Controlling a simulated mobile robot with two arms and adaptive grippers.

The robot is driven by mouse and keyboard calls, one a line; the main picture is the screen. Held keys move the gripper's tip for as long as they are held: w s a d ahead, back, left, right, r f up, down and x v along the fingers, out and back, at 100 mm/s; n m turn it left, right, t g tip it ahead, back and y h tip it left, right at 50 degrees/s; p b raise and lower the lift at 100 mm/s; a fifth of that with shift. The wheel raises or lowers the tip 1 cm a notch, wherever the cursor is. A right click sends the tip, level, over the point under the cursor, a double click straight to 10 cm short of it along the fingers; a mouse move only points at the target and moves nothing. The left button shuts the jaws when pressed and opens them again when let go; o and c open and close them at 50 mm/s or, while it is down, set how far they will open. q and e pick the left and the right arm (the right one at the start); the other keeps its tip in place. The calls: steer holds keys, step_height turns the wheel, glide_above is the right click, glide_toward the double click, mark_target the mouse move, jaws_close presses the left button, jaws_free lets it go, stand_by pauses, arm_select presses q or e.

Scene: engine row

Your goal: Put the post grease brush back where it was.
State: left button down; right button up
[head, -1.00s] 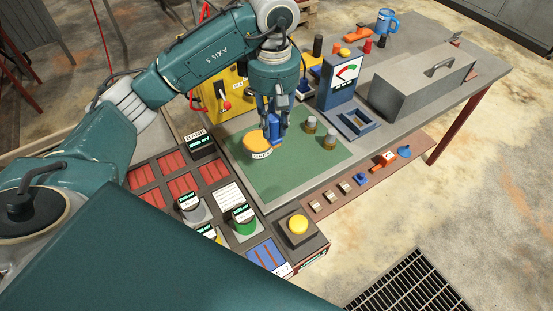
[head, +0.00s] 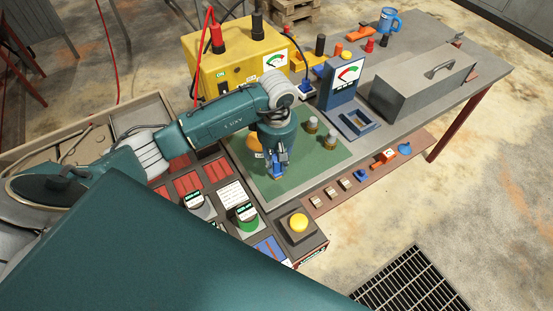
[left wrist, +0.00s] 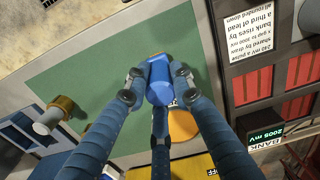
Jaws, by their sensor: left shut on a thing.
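My left gripper (head: 276,163) is over the green mat (head: 311,167), near its front left edge. An orange-topped round tin (head: 253,145) stands on the mat beside the gripper, partly hidden by my arm. It also shows behind the fingers in the left wrist view (left wrist: 183,125).
Two small metal posts (head: 331,140) stand on the mat's right. A blue meter stand (head: 343,82) and a grey toolbox (head: 420,80) are behind. A yellow unit (head: 232,68) stands at the back left. A yellow button box (head: 299,225) and a cell rack border the front.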

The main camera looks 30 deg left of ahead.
arm_select(q)
steer(key=shift+f, duration=0.15)
steer(key=c, duration=1.5)
jaws_free()
